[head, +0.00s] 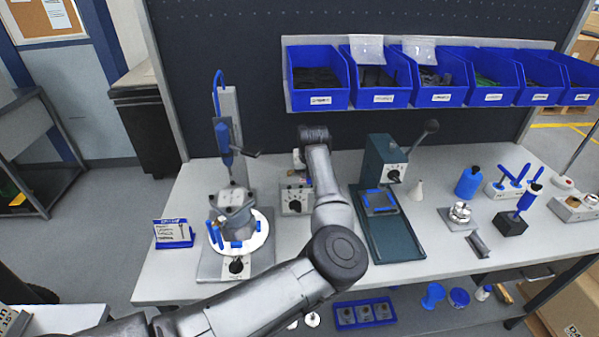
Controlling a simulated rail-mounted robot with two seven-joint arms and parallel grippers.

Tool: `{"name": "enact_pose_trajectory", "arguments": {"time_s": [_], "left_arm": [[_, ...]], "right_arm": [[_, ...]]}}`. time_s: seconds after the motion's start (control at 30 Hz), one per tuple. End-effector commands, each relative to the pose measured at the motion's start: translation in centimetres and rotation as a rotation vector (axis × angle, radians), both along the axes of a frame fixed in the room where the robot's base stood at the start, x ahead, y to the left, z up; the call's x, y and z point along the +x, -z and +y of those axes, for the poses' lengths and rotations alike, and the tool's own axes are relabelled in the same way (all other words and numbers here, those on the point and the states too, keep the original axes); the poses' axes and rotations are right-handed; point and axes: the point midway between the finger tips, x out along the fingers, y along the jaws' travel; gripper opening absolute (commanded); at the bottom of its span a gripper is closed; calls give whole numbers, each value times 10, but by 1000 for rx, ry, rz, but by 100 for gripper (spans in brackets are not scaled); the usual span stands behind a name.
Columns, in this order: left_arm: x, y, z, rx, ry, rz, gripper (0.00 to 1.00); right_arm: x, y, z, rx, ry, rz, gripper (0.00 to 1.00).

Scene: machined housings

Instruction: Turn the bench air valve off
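My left arm comes in from the lower left and reaches over the bench, its dark wrist end (315,135) close to the back panel. The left gripper's fingers are hidden behind the wrist and forearm, so I cannot see whether they hold anything. A small pale part (298,158) shows just left of the wrist; I cannot tell whether it belongs to the air valve. No valve handle is clearly visible, and my arm covers this part of the bench. My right gripper is not in view.
A grey control box with a dial (294,200) stands left of my forearm. A fixture with a blue-handled tool (229,130) stands farther left, and a dark green press (385,160) to the right. Blue bins (318,78) hang above. The bench's front left (160,285) is clear.

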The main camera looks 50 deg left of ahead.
Motion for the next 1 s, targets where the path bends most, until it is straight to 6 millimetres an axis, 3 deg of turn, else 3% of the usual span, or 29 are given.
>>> {"name": "enact_pose_trajectory", "arguments": {"time_s": [0.43, 0.47, 0.7, 1.0], "left_arm": [[2, -1, -2, 1, 15, 2, 0], [2, -1, -2, 1, 15, 2, 22], [2, 0, -2, 1, 14, 1, 45], [1, -2, -3, 1, 13, 0, 46]], "right_arm": [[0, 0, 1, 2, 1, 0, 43], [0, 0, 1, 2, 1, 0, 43], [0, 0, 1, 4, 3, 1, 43], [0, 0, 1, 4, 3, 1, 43]]}}
